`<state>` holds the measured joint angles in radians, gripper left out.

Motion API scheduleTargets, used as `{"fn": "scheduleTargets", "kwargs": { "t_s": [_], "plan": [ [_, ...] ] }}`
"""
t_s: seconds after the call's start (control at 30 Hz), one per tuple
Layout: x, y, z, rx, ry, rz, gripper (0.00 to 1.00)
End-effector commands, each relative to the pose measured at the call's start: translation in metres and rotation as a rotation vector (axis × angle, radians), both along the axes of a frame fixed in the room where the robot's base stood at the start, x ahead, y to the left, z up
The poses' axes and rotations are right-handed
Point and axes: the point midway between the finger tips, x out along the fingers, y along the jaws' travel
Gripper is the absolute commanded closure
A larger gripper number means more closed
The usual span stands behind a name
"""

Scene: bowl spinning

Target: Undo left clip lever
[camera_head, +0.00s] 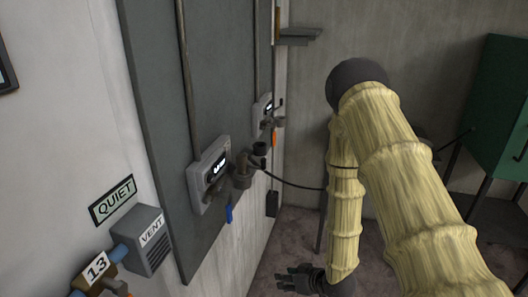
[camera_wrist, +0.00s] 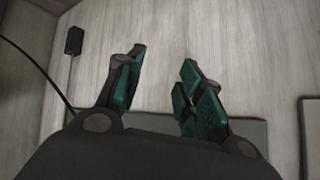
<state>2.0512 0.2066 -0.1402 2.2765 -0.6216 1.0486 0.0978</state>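Two grey wall units with dark displays are on the dark panel in the head view. The nearer unit (camera_head: 208,174) has a blue handle (camera_head: 228,213) hanging below it and a dark fitting (camera_head: 242,172) at its right. The farther unit (camera_head: 262,112) has an orange handle (camera_head: 274,138). I cannot tell which part is the left clip lever. My gripper (camera_head: 284,281) is low, below and to the right of these units in the picture, apart from them. In the wrist view my gripper (camera_wrist: 160,72) is open, with nothing between its teal-padded fingers.
A black cable (camera_head: 290,182) runs from the nearer fitting to behind my arm. A small black box (camera_head: 272,203) hangs by the wall; it also shows in the wrist view (camera_wrist: 74,41). A VENT box (camera_head: 146,240) is at lower left, a green cabinet (camera_head: 505,110) at right.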

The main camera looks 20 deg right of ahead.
Motion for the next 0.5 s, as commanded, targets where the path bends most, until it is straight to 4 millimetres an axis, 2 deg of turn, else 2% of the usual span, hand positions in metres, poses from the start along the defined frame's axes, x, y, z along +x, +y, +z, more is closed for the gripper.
{"fn": "scheduleTargets", "kwargs": {
  "t_s": [0.03, 0.1, 0.17, 0.2, 0.3, 0.4, 0.5],
  "plan": [
    [0.026, -0.007, 0.040, 0.024, -0.087, 0.026, 0.63],
    [0.054, -0.013, 0.087, 0.060, -0.200, 0.077, 0.63],
    [0.073, -0.018, 0.129, 0.092, -0.294, 0.123, 0.63],
    [0.084, -0.022, 0.156, 0.111, -0.354, 0.153, 0.63],
    [0.102, -0.032, 0.221, 0.156, -0.486, 0.234, 0.63],
    [0.110, -0.041, 0.274, 0.192, -0.592, 0.309, 0.63],
    [0.111, -0.048, 0.312, 0.219, -0.664, 0.369, 0.63]
  ]
}}
